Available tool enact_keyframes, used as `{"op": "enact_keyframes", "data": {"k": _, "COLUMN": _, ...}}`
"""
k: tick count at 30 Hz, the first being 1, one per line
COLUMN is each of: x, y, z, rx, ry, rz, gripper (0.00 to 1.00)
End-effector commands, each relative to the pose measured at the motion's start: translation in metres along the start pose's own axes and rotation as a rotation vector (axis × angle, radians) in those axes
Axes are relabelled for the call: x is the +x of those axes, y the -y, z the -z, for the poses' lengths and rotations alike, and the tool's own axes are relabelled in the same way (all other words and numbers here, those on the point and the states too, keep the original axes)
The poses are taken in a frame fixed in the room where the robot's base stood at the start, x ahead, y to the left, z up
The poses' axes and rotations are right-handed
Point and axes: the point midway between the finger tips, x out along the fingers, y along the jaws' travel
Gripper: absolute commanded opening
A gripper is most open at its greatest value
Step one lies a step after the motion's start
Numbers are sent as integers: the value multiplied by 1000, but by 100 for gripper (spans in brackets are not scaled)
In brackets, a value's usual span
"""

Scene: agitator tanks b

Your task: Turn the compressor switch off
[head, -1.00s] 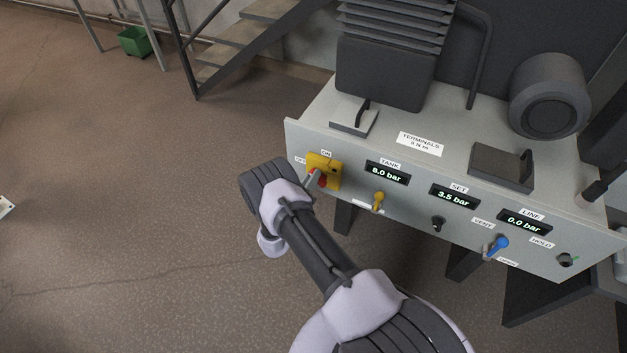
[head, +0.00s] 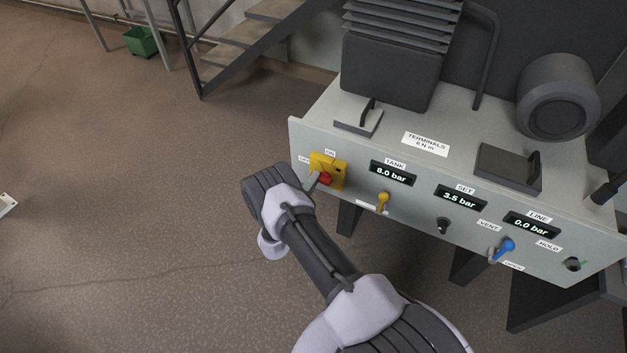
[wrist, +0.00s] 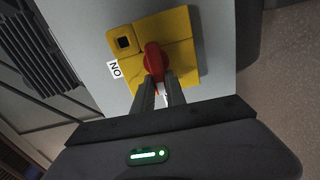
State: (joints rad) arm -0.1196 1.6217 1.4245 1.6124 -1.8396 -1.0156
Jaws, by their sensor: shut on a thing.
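The compressor switch is a red knob on a yellow plate (head: 338,171) at the left end of the grey panel. In the wrist view the red knob (wrist: 153,62) lies lengthwise along my fingers, across the direction of the ON label (wrist: 115,69). In the head view the ON label is above the plate and a partly hidden OFF label (head: 304,160) is at its left. My gripper (wrist: 158,86) is shut on the knob's near end; in the head view its fingers (head: 313,186) reach the knob (head: 325,179) from the lower left.
Right of the switch are a yellow lever (head: 382,201), a black knob (head: 443,225) and a blue lever (head: 503,248). Displays read TANK 8.0 bar, SET 3.5 bar and LINE 0.0 bar. The floor (head: 130,210) left of the panel is clear.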

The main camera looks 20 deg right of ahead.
Motion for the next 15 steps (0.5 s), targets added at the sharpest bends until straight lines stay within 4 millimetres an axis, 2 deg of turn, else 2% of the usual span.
{"op": "enact_keyframes", "data": {"k": 15, "x": 0, "y": 2, "z": 0, "rx": -73, "ry": 0, "rz": 0, "gripper": 0}}
